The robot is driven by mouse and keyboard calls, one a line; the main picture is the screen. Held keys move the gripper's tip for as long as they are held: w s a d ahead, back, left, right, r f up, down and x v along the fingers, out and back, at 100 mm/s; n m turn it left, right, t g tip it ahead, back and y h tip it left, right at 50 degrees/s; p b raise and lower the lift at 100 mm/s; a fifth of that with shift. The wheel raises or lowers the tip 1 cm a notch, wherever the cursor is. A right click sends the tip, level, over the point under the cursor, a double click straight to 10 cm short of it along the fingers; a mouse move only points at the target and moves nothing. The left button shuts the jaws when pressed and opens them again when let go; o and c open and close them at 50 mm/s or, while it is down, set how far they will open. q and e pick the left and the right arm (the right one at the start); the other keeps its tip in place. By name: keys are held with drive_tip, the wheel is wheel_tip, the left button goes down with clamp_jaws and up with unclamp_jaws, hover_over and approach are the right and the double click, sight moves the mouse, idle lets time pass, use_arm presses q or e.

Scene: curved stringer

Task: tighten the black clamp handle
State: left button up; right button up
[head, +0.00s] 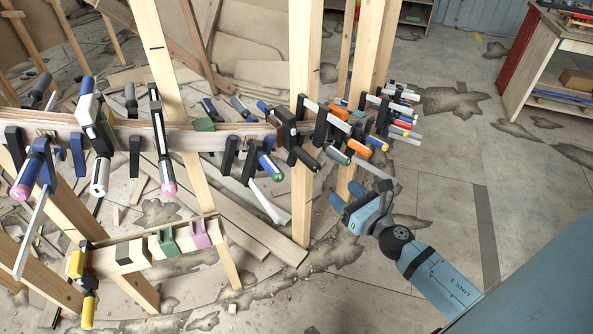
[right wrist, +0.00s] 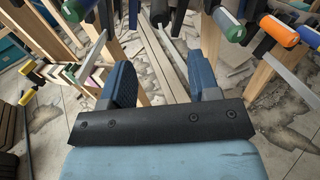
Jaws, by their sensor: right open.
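The black clamp handle (head: 305,158) appears to be the dark grip hanging from a black-bodied clamp (head: 288,128) on the curved wooden stringer (head: 225,138), close to an upright post. My right gripper (head: 362,203) is open and empty, below and to the right of that handle and apart from it. In the right wrist view, its two blue fingers (right wrist: 163,82) stand wide apart with nothing between them. Several clamps show beyond the fingers there, but I cannot tell for sure which one is the black-handled one. My left gripper is not in view.
Clamps with green (head: 338,156) and orange (head: 358,148) handles crowd right of the black one. A blue-handled clamp (head: 268,165) hangs to its left. A wooden post (head: 303,210) stands beside my right gripper. Cracked floor (head: 430,180) to the right is mostly clear.

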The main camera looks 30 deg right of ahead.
sight(310, 163)
drive_tip(key=w+p, duration=0.1)
drive_tip(key=w, duration=0.3)
drive_tip(key=w+p, duration=0.1)
drive_tip(key=w, duration=0.4)
drive_tip(key=w+a+p, duration=0.1)
drive_tip(key=w, duration=0.4)
drive_tip(key=shift+a, duration=0.1)
drive_tip(key=shift+s, duration=0.1)
drive_tip(key=c, duration=0.9)
drive_tip(key=shift+c, duration=0.2)
